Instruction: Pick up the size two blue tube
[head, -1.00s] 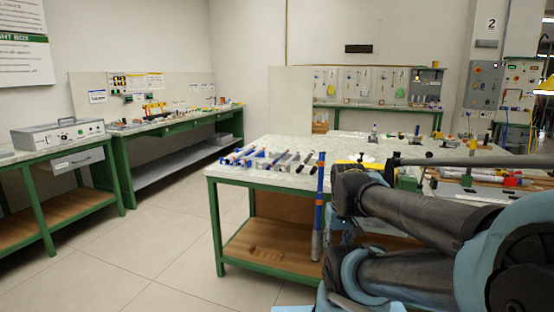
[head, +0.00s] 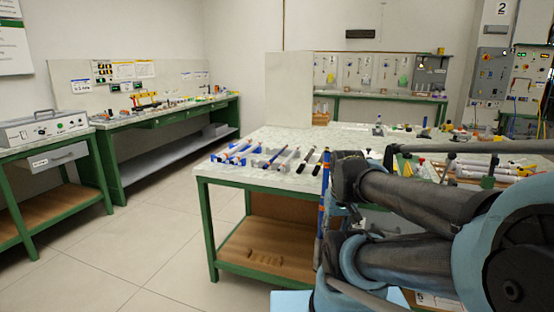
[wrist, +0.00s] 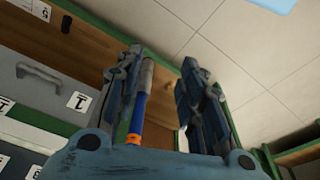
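A slim blue tube (head: 325,180) with an orange-red band and a grey lower end stands upright beside my arm in the head view, partly hidden by it. In the wrist view the blue tube (wrist: 140,108) runs between the fingers, close along the left one, its upper part hidden behind the palm. My gripper (wrist: 163,62) has its fingers apart, with a visible gap between the tube and the right finger. I cannot tell whether the tube touches the left finger. No size mark is readable on it. The fingers are hidden in the head view.
Blue-and-white rods lie in a blue holder (head: 219,158) on the green-framed table (head: 240,178), with grey holders and dark rods beside them. The wrist view shows a numbered grey drawer front (wrist: 48,80). Open tiled floor (head: 150,245) lies left of the table.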

